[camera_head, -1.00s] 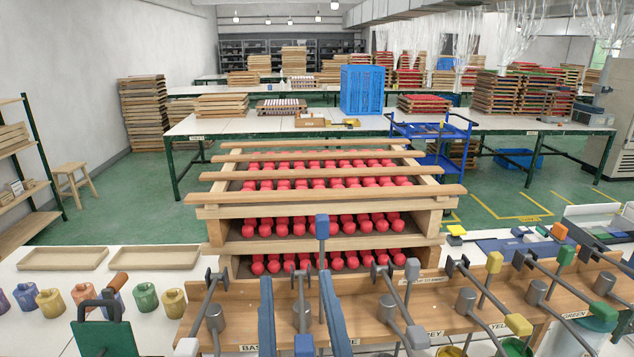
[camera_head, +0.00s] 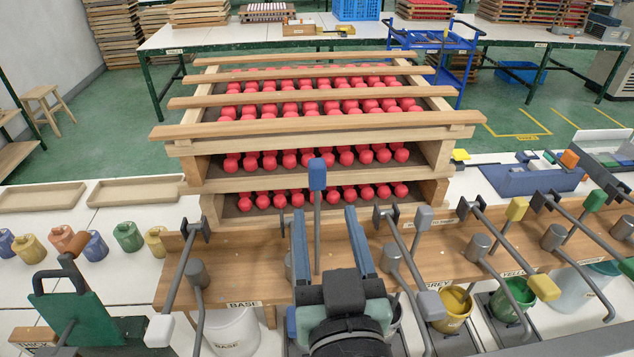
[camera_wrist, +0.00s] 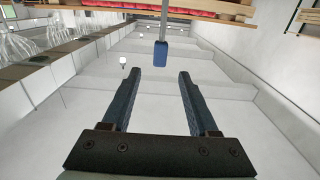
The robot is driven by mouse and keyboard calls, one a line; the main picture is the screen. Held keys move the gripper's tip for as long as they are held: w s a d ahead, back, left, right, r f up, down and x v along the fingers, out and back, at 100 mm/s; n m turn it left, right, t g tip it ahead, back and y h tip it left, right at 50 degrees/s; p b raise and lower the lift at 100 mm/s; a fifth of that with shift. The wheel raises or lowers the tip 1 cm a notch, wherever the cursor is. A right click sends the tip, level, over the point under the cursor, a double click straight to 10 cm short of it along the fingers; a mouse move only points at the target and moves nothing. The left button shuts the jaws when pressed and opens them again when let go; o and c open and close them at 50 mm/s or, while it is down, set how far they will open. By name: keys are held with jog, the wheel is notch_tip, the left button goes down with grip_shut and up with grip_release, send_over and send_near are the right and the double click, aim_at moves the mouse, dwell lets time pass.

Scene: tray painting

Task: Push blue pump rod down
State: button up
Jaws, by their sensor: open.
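The blue pump rod shows in the head view as a grey rod standing nearly upright with a blue knob (camera_head: 317,175) on top, in front of the rack of red pieces. My gripper (camera_head: 324,212) is open, with two long blue fingers pointing toward the rack. In the head view the rod lies between the fingertips, with its knob above them. In the wrist view the blue knob (camera_wrist: 161,52) hangs just beyond and between the fingertips (camera_wrist: 160,74). It looks apart from both fingers. My gripper's body hides much of the blue pump's lower part; a second blue end (camera_head: 291,322) partly shows.
The wooden pump board (camera_head: 240,265) carries neighbouring pumps with grey (camera_head: 424,217), yellow (camera_head: 516,209) and green (camera_head: 594,200) knobs. The wooden rack (camera_head: 325,186) stands close behind. Paint buckets (camera_head: 452,310) stand in front of the board. A green handled device (camera_head: 80,300) is at left.

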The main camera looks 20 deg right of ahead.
aim_at(318, 176)
jog(key=p+x, duration=0.1)
jog(key=x, duration=0.8)
jog(key=shift+p, duration=0.3)
jog(key=shift+w+d, duration=0.2)
jog(key=shift+w, duration=0.5)
grip_shut()
dwell(0.5)
